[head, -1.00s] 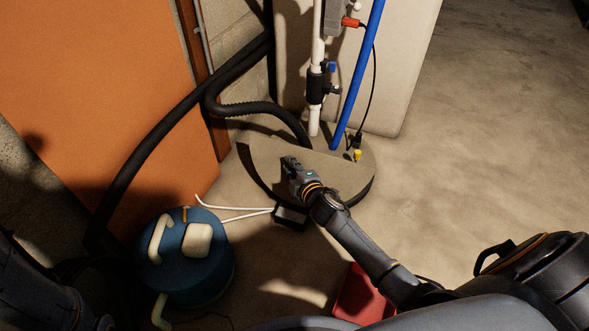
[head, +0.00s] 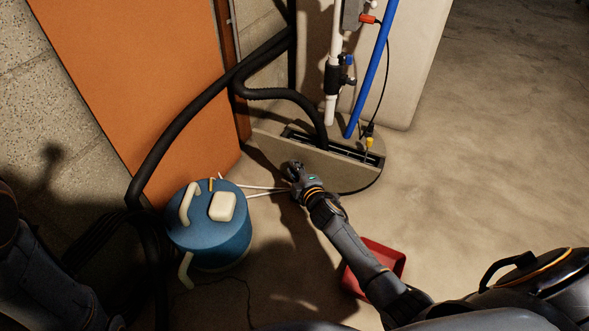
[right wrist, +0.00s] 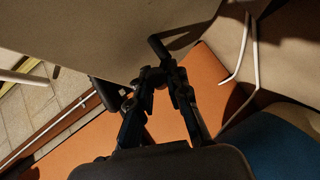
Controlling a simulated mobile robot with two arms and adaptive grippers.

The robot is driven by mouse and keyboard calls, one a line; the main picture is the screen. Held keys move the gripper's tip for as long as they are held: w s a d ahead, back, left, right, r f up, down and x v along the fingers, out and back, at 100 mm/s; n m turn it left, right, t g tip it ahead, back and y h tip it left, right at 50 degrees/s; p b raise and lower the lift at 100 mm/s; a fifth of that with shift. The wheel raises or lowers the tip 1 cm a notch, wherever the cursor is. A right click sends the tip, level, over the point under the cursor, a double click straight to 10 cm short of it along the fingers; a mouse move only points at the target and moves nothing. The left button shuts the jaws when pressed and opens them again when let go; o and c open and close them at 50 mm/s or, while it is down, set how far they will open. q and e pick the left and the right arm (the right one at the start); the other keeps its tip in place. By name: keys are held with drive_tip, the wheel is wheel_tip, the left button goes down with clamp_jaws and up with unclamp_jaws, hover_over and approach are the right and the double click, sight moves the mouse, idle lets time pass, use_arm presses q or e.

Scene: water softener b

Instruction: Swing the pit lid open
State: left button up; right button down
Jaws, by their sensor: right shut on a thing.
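The pit lid (head: 335,172) is a grey-beige half-round plate at the foot of the pipes in the head view. It stands steeply tilted, and a dark slot of the pit opening (head: 325,148) shows behind it. My right gripper (head: 294,173) is at the lid's near left side, shut on the lid. In the right wrist view the lid (right wrist: 90,30) fills the upper left as a broad flat face, with the gripper fingers (right wrist: 160,85) close to its edge. The exact contact is too dark to make out. My left gripper is out of view.
A blue tank (head: 210,240) with cream handles stands left of the lid, its thin white hoses running toward the gripper. A black corrugated hose (head: 170,120), a white pipe (head: 331,110) and a blue pipe (head: 372,65) rise behind. A red container (head: 385,262) sits under my right arm. The right floor is clear.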

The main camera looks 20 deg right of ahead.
drive_tip(key=shift+s+a+f, duration=0.35)
drive_tip(key=shift+f, duration=0.15)
drive_tip(key=c, duration=1.3)
unclamp_jaws()
drive_tip(key=shift+f, duration=0.1)
drive_tip(key=shift+w, duration=0.1)
drive_tip(key=shift+r, duration=0.2)
wheel_tip(320, 180, up, 10)
drive_tip(key=shift+f, duration=0.1)
